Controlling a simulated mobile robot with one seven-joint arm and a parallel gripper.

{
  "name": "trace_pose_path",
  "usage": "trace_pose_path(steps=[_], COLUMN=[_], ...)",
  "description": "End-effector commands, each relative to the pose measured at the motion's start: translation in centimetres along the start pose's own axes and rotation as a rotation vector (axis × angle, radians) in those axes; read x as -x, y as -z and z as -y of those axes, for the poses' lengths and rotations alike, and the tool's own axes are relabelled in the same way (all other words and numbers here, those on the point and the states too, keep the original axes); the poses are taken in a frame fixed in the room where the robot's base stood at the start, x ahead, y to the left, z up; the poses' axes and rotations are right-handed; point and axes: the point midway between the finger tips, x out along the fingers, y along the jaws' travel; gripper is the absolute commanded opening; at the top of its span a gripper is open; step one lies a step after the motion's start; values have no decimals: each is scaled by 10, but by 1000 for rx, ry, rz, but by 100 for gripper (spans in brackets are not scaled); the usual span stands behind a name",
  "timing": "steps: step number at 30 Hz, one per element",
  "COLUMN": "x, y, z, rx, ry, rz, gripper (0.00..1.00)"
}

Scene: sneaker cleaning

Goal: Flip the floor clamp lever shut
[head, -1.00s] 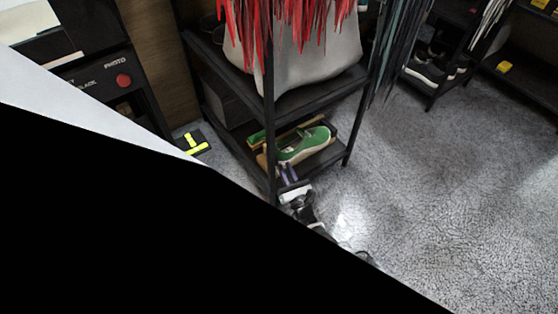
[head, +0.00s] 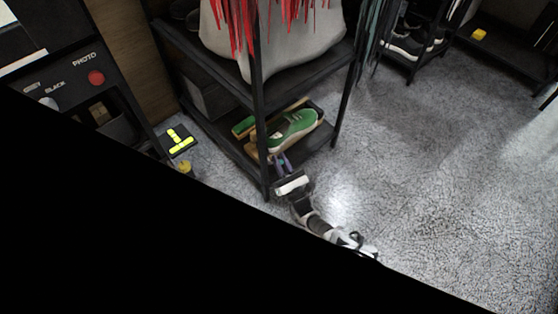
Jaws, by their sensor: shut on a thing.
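My gripper (head: 280,160) reaches in at the near edge of the rack's bottom shelf, its slim purple-grey fingers close together. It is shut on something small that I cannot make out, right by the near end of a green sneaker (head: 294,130). The sneaker has a pale sole and lies tilted among wooden pieces (head: 258,145) on that shelf. No clamp lever can be told apart there. A yellow T-shaped piece on a dark base (head: 179,141) lies on the floor left of the rack, apart from my gripper; I cannot tell whether it is the clamp.
A black rack post (head: 259,100) stands just left of my gripper. A pale bag (head: 290,55) with red fringe fills the shelf above. A small yellow item (head: 186,167) is partly hidden by a large black area across the lower left. Grey floor (head: 430,170) is clear at right.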

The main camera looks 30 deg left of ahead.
Motion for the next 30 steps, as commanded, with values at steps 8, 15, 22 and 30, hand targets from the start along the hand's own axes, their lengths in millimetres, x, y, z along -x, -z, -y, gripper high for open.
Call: trace_pose_path(steps=[8,15,22,30], x=[-1,0,14,62], y=[0,0,0,-34], z=[0,0,-1,-4], rx=[-1,0,1,1], ry=[0,0,0,3], rz=[0,0,-3,-2], gripper=[22,25,25,25])
